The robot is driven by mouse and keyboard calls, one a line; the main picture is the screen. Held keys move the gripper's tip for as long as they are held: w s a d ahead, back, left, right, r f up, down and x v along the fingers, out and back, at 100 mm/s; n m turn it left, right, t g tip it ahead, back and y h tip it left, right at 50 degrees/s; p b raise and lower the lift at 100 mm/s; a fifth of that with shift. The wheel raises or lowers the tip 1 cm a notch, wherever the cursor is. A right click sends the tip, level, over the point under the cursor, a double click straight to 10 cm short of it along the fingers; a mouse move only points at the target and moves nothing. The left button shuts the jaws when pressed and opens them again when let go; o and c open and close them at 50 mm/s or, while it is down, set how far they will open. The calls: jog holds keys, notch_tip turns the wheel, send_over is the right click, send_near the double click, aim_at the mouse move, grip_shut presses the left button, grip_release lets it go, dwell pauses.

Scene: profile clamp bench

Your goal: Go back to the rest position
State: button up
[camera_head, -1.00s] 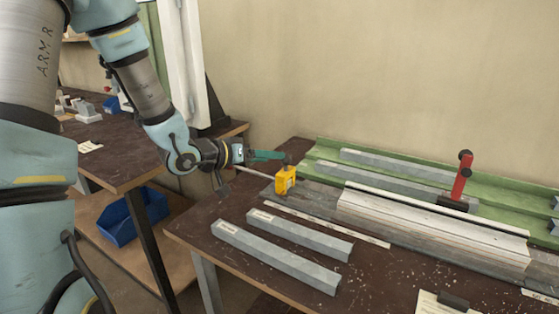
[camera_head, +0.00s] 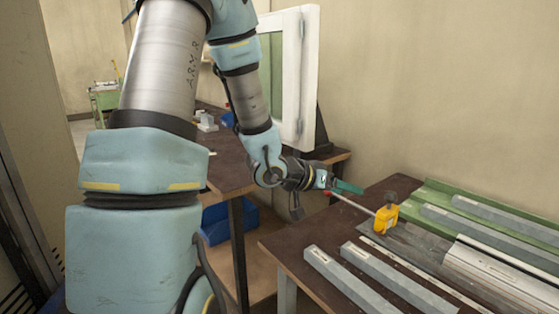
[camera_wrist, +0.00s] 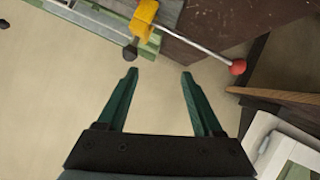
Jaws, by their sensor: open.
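My gripper (camera_head: 348,187) is at the far left corner of the right-hand bench, near the yellow clamp (camera_head: 386,216). In the wrist view my gripper's green fingers (camera_wrist: 160,73) are spread wide with only beige background between them. The yellow clamp also shows at the top of the wrist view (camera_wrist: 145,14), beyond the fingertips and apart from them. Its thin rod ends in a red ball (camera_wrist: 238,67), to the right of the fingers.
The dark bench (camera_head: 300,266) holds grey bars (camera_head: 340,272) and a green rail (camera_head: 418,230). A second bench (camera_head: 228,165) with a white frame (camera_head: 311,75) stands behind my arm, a blue bin (camera_head: 222,222) below it. Open floor and a doorway lie at the left.

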jog(key=w+a+f+n+t+y, duration=0.15)
jog(key=a+y, duration=0.25)
jog(key=a, duration=0.4)
jog(key=w+a+f+n+t+y, duration=0.15)
jog(key=a+y, duration=0.25)
jog(key=a, duration=0.4)
jog(key=s+a+n+g+y, duration=0.3)
jog(key=s+a+g, duration=0.3)
jog(key=s+a, duration=0.5)
jog(key=shift+s+a+r+n, duration=0.2)
jog(key=shift+s+n, duration=0.25)
jog(key=shift+n, duration=0.45)
